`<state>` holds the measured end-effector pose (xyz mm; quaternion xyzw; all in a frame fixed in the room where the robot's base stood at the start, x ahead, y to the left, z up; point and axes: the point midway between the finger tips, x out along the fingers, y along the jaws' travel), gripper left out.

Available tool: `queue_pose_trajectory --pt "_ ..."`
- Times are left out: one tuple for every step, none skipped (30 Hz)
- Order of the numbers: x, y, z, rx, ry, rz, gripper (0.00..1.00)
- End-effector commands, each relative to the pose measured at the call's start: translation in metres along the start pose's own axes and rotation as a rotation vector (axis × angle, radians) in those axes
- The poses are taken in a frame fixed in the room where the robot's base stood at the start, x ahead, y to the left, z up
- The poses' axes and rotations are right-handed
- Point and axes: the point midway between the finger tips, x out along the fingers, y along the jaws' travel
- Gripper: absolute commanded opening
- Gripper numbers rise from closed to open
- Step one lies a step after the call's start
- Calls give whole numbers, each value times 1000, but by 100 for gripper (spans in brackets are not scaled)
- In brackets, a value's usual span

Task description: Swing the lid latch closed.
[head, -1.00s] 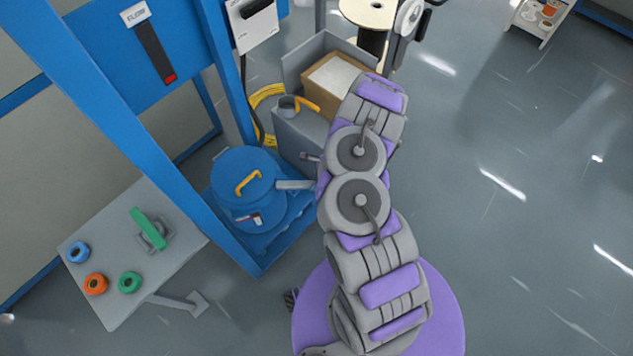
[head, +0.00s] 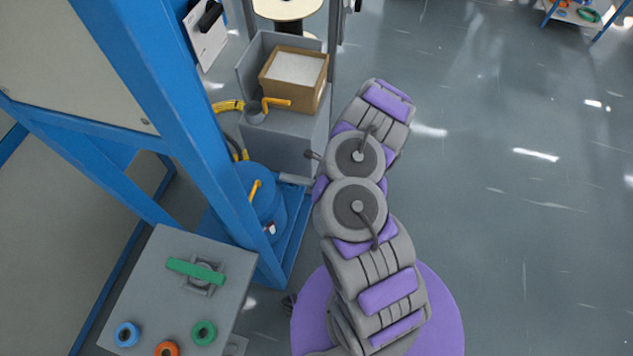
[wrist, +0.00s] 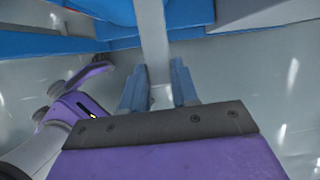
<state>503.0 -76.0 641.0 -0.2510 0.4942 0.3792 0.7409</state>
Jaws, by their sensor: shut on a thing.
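A blue drum (head: 268,212) with a yellow handle (head: 255,189) on top stands at the foot of the blue frame in the head view. A short grey bar (head: 296,181) runs from near the drum toward my arm. I cannot tell which part is the lid latch. In the wrist view my gripper (wrist: 157,88) has its two blue fingers on either side of a light grey bar (wrist: 154,45) and is shut on it. Blue structure lies beyond the bar. In the head view my gripper is hidden behind my arm.
A grey table (head: 170,290) with colored rings is at lower left. A blue post (head: 185,120) rises left of the drum. Right floor is open.

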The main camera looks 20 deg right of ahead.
Motion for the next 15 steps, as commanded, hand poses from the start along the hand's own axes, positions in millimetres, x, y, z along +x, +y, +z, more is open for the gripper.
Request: queue_pose_trajectory --pt "-1 -2 1 12 -2 -8 0" --pt "-1 -2 1 16 -2 -10 0" --pt "-1 -2 2 21 -1 -13 0" --pt "-1 -1 2 24 -1 -14 0" --pt "-1 -1 2 26 -1 -15 0" --pt "-1 -1 2 29 0 -16 0" --pt "-1 -1 2 30 0 -17 0" --pt "-1 -1 2 31 0 -17 0" --pt "-1 -1 2 32 0 -17 0" --pt "-1 -1 2 32 0 -17 0" --pt "-1 -1 2 32 0 -17 0" --pt "-1 -1 2 32 0 -17 0" --pt "-1 0 2 32 0 -17 0" --pt "-1 0 2 33 0 -17 0" --pt "-1 0 2 33 0 -17 0"
